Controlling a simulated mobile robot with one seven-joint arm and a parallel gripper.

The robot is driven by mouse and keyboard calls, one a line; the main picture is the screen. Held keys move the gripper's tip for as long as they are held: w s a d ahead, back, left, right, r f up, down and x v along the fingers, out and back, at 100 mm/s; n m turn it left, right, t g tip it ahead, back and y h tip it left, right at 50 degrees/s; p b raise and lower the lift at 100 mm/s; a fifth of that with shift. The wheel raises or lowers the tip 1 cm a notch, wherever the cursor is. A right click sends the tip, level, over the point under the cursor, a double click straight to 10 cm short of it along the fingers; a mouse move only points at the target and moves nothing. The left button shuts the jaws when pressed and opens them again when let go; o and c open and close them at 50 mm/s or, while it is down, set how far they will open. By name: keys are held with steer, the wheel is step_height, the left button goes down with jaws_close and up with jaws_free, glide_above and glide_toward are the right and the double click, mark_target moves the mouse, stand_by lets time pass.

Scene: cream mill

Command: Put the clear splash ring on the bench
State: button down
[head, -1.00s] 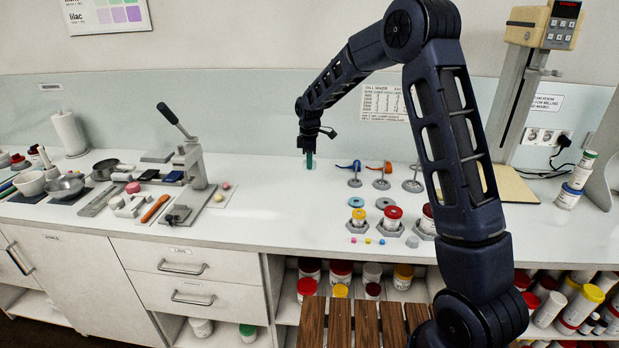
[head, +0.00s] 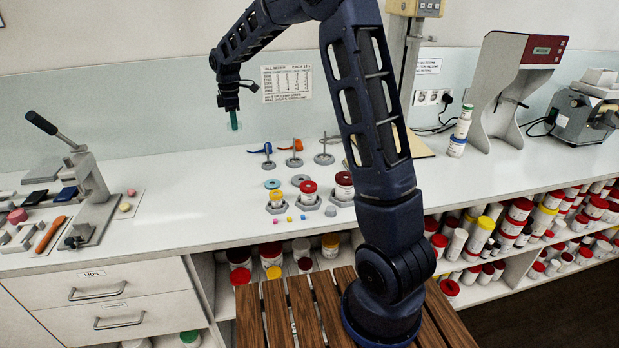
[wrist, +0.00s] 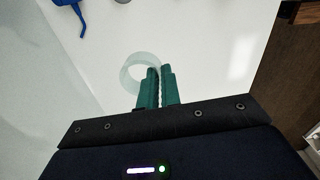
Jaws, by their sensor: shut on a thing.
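The clear splash ring (wrist: 130,75) is a pale, see-through ring held at the green fingertips in the wrist view. My gripper (wrist: 158,72) is shut on the ring's wall, with the ring reaching out to the left of the fingers. In the head view my gripper (head: 234,127) hangs above the back of the white bench (head: 400,175), near the wall. The ring is too faint there to make out its edges clearly. The fingers appear clear of the bench top.
Blue and orange stirrers on stands (head: 294,155), lids and jars in hexagonal holders (head: 308,190) stand to the right of my gripper. A lever press (head: 88,190) stands at the left. The bench between the press and the jars is clear.

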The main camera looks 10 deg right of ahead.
steer(key=s+d, duration=0.3)
steer(key=d, duration=0.9)
steer(key=s+d, duration=0.3)
steer(key=d, duration=0.8)
steer(key=s+d, duration=0.3)
steer(key=d, duration=0.9)
steer(key=shift+m, duration=0.4)
step_height(320, 180, down, 20)
steer(key=shift+f, duration=0.1)
steer(key=shift+f, duration=0.1)
steer(key=c, duration=1.8)
jaws_free()
steer(key=shift+o, duration=1)
